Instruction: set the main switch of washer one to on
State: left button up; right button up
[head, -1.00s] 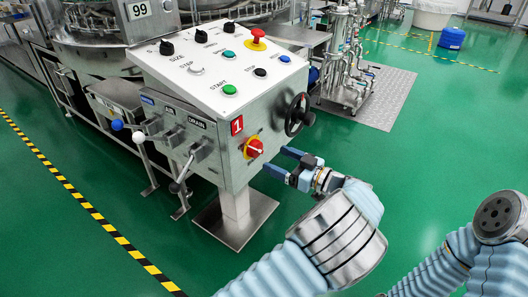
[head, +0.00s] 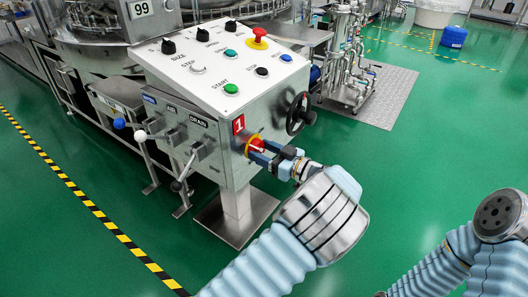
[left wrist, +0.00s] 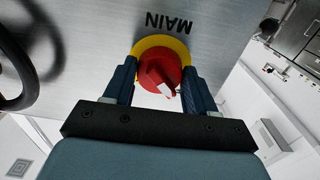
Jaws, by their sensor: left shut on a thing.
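The main switch (head: 255,144) is a red rotary knob on a yellow ring, on the side face of washer one's control box (head: 225,175), just below the red "1" label (head: 238,124). My left gripper (head: 263,149) is at that face with its blue fingers around the knob. In the left wrist view the red knob (left wrist: 152,70) sits between the two fingers of the left gripper (left wrist: 160,76), which is shut on it. The word MAIN appears upside down above it. A white mark shows on the knob's lower right. My right gripper is out of view.
A black handwheel (head: 300,113) is just right of the switch and also shows in the left wrist view (left wrist: 28,55). A red emergency button (head: 259,38) is on the top panel (head: 215,70). Levers (head: 180,180) stick out at the front. Green floor is free at right.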

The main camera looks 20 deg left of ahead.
pick_arm(q)
jog(key=shift+c, duration=0.7)
